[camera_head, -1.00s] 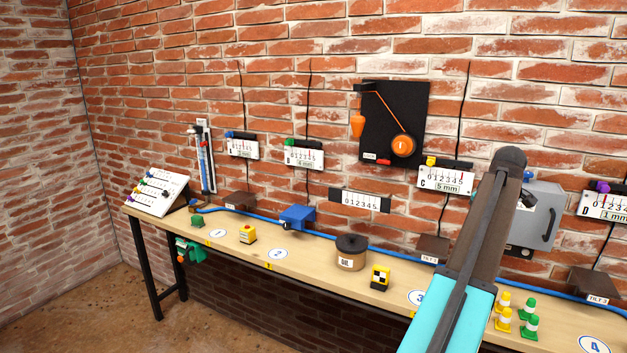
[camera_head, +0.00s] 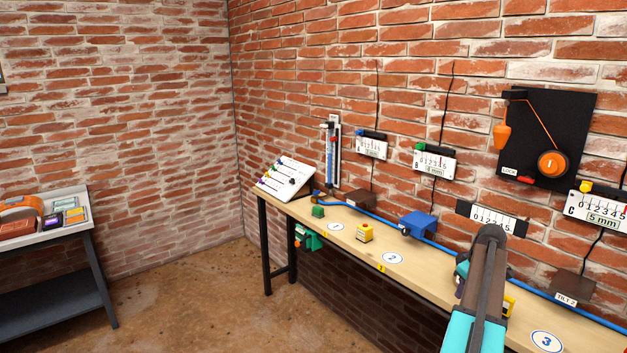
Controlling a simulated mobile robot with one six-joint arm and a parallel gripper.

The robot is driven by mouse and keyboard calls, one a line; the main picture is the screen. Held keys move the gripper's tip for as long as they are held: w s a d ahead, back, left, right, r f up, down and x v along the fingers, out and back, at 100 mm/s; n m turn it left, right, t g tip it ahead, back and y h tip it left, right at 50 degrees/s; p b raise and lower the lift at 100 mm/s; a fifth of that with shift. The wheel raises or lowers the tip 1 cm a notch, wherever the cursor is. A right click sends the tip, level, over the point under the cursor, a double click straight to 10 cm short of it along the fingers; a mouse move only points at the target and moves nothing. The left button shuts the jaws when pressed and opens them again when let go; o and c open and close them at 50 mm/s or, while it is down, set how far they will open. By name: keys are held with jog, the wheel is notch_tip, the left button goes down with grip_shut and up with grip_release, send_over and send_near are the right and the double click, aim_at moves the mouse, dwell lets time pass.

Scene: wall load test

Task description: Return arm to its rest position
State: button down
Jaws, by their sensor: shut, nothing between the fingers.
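My arm (camera_head: 483,290) rises from the bottom edge, right of the middle, with a teal lower part and a dark brown link ending in a rounded joint. It stands in front of the bench. A small dark and teal piece shows just left of the link; I cannot tell whether it belongs to my wrist. My gripper's fingers are not visible.
A grey side table (camera_head: 62,230) stands at left. Open floor (camera_head: 190,300) lies between.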

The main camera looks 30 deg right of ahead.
jog(key=w+a+f+n+g+y, duration=0.1)
jog(key=w+a+f, duration=0.5)
jog(key=a, duration=0.4)
jog(key=w+a+f+n+g+y, duration=0.15)
jog(key=w+a+f, duration=0.35)
jog(key=a+f, duration=0.5)
jog(key=w+a+f+n+y, duration=0.1)
jog(key=w+a+f, duration=0.45)
jog(key=a, duration=0.55)
jog(key=s+a+f+n+g, duration=0.15)
jog(key=s+a+f, duration=0.35)
jog(key=a, duration=0.5)
jog(key=s+a+f+g, duration=0.2)
jog(key=a+f, duration=0.4)
jog(key=a, duration=0.5)
jog(key=s+a+f+n+g, duration=0.1)
jog(key=s+a+f, duration=0.4)
jog(key=a, duration=0.5)
jog(key=s+a+f+m+g+h, duration=0.1)
jog(key=s+a+f+m, duration=0.1)
jog(key=s, duration=0.6)
jog(key=s+a+f+m+h, duration=0.1)
jog(key=s+a+f+m, duration=0.2)
jog(key=s+a, duration=0.2)
jog(key=shift+s+g, duration=0.4)
jog(key=shift+s, duration=1.35)
